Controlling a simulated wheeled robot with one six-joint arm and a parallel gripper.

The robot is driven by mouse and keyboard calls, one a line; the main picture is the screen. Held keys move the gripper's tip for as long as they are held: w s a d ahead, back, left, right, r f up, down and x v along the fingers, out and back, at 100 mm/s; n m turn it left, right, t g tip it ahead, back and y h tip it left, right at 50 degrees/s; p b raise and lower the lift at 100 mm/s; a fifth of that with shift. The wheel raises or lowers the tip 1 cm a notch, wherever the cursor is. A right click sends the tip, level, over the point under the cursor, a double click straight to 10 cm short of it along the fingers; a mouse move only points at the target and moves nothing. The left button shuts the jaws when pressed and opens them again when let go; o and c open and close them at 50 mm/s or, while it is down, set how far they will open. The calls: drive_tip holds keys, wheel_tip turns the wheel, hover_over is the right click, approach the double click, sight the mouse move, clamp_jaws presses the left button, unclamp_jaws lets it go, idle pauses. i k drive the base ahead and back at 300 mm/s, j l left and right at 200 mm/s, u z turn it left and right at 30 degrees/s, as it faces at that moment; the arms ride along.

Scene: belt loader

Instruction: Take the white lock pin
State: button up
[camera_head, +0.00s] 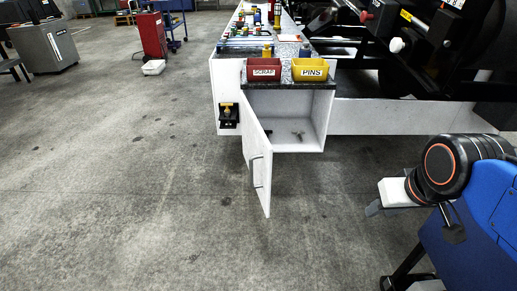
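I cannot pick out the white lock pin for certain. A small white knob-like part (397,45) shows on the black machine at the upper right, with a red-tipped one (366,16) above it. A yellow bin labelled PINS (310,71) sits on the near end of the long white bench; its contents are too small to tell.
A red SCRAP bin (264,71) stands beside the yellow one. Below, a white cabinet (318,115) has its door (257,165) swung open towards me, with small dark items inside. A red cart (152,36) and grey cabinet (43,45) stand at the left. The floor in front is clear.

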sight(299, 134)
drive_tip(key=i+l+u, duration=0.1)
drive_tip(key=i+u, duration=0.15)
drive_tip(key=i, duration=0.2)
drive_tip(key=i+l+u, duration=0.3)
drive_tip(key=i, duration=0.2)
drive_tip(key=j, duration=0.1)
